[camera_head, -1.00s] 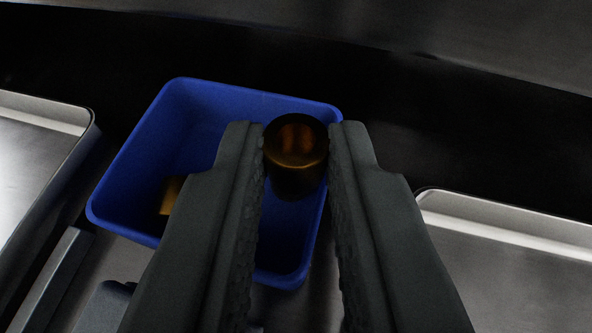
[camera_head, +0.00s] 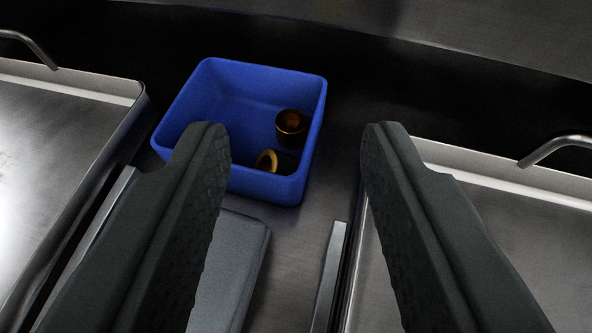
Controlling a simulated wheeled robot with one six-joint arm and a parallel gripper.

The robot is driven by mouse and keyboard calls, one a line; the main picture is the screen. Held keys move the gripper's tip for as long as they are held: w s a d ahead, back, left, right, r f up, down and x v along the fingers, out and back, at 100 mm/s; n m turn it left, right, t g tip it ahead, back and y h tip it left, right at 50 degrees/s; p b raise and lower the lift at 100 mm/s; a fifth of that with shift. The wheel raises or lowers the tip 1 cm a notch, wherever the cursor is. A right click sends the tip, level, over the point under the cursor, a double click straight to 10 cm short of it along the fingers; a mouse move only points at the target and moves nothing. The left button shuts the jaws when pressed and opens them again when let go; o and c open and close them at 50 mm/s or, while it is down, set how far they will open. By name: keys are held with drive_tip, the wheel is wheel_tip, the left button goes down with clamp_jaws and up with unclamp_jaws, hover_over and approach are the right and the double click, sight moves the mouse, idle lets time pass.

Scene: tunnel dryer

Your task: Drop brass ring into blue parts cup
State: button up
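The blue parts cup (camera_head: 255,187) stands beyond my gripper, left of the picture's middle. A brass ring (camera_head: 292,124) is inside it near the right wall, its open end facing up. A second brass piece (camera_head: 267,160) lies lower in the cup by the near wall, partly hidden by that wall. My gripper (camera_head: 294,140) is open wide and empty. Its left finger overlaps the near left corner of the cup in the picture, and its right finger is clear to the right of it.
A metal tray (camera_head: 136,92) with a handle lies at the left, and another tray (camera_head: 456,158) at the right. A grey block (camera_head: 238,262) lies on the metal surface in front of the cup. A dark gap runs behind the cup.

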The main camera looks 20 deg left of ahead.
drive_tip(key=shift+v, duration=1.2)
